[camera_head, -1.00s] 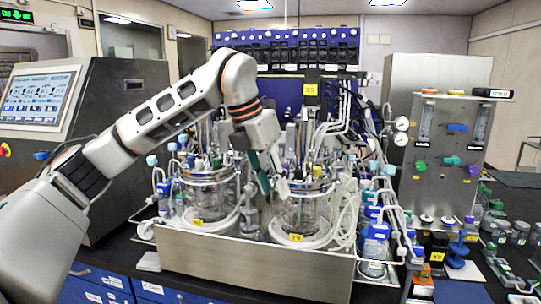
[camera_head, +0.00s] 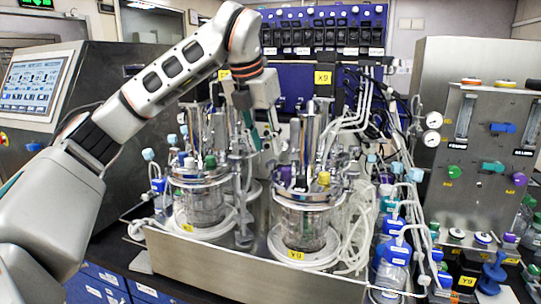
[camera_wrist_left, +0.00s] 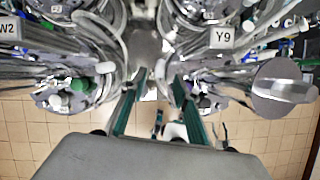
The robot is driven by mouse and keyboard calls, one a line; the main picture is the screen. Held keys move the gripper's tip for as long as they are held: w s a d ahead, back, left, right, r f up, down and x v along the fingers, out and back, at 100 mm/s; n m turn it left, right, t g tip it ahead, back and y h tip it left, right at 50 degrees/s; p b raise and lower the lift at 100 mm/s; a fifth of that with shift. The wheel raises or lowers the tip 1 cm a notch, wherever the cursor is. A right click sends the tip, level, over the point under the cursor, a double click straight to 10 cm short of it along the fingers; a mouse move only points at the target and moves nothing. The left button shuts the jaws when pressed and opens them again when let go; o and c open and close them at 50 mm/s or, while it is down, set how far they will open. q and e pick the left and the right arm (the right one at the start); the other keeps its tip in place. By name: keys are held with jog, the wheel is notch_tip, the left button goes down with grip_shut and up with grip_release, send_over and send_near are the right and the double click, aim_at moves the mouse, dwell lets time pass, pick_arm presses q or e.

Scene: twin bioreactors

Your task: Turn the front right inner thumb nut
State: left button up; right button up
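The front right glass vessel (camera_head: 303,225) stands in a steel tray, with a crowded metal lid (camera_head: 309,194) carrying a yellow cap and a purple cap. The thumb nuts on this lid are too small and cluttered to tell apart. My left gripper (camera_head: 262,138) hangs above and left of this lid, between the two front vessels, apart from both lids. In the left wrist view my left gripper (camera_wrist_left: 158,88) has its green-edged fingers parted, with nothing held between them. My right gripper is in neither view.
The front left vessel (camera_head: 198,205) stands beside it. Tall steel condensers rise from the lids. The control screen (camera_head: 40,88) stands left, and the valve panel (camera_head: 490,150) right.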

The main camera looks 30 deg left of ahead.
aim_at(271, 162)
pick_arm(q)
jog(key=shift+x, duration=2.3)
jog(key=shift+w, duration=0.1)
grip_shut()
